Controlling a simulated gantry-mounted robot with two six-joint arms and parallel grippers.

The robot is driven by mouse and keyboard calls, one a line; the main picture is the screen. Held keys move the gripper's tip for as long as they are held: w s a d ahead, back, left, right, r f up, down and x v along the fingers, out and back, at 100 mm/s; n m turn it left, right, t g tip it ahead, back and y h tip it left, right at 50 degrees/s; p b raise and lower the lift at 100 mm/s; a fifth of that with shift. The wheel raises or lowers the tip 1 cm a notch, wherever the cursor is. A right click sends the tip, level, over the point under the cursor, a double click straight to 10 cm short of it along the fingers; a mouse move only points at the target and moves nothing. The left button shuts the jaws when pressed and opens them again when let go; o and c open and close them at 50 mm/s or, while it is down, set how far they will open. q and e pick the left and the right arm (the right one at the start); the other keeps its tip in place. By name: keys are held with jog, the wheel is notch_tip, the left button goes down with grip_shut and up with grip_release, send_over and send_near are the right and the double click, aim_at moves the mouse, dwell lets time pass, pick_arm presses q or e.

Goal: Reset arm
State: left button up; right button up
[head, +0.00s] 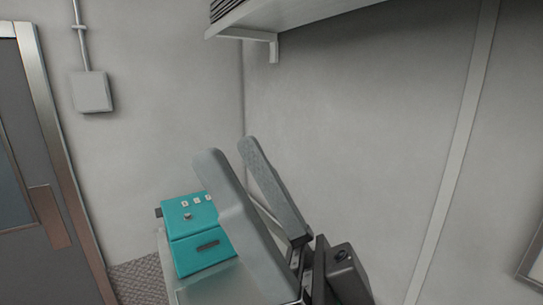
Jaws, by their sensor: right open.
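My right gripper (229,150) rises from the bottom of the head view. Its two long grey fingers point up and a little to the left, with a gap between them, and hold nothing. In the picture it overlaps the right side of a teal box with small buttons (193,246). I cannot tell how far the gripper is from the box. My left gripper is not in view, and no mixing kettle shows.
The teal box is on a pale metal surface (215,288) at the bottom. A wall shelf (290,14) on a bracket is above. A grey door (35,170) and a wall box (91,91) are at the left.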

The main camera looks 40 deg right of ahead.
jog(key=d+h, duration=0.1)
jog(key=h, duration=0.2)
jog(key=w+d+h, duration=0.1)
jog(key=h, duration=0.2)
jog(key=d+r+m+h, duration=0.1)
jog(key=h, duration=0.3)
jog(key=shift+w+d, duration=0.2)
jog(key=shift+d, duration=0.1)
